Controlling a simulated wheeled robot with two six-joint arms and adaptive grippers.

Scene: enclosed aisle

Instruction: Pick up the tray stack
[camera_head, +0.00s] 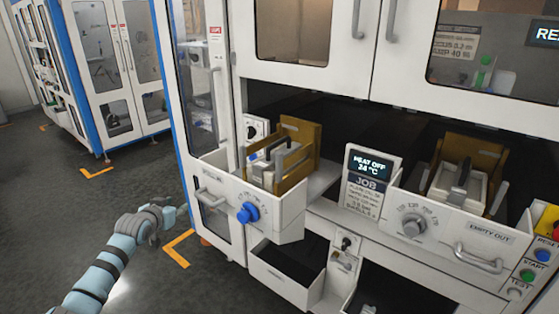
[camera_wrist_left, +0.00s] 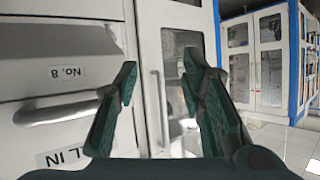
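In the head view, a stack of grey-white trays with a dark handle (camera_head: 266,160) sits between yellow-brown holder plates in the pulled-out left drawer (camera_head: 273,211). A similar light stack with a dark handle (camera_head: 462,184) sits in the right drawer, marked EMPTY OUT; I cannot tell which stack the task names. My left gripper (camera_head: 172,213) is left of the left drawer, apart from both stacks. In the left wrist view, its two green fingers (camera_wrist_left: 160,85) are spread with nothing between them. My right gripper is not in view.
The left drawer has a blue knob (camera_head: 248,212) and a bar handle (camera_head: 210,197). A small display (camera_head: 370,165) reading HEAT OFF stands between the drawers. Open lower bins (camera_head: 291,271) are below. Glazed cabinets stand behind. Dark floor at the left is free.

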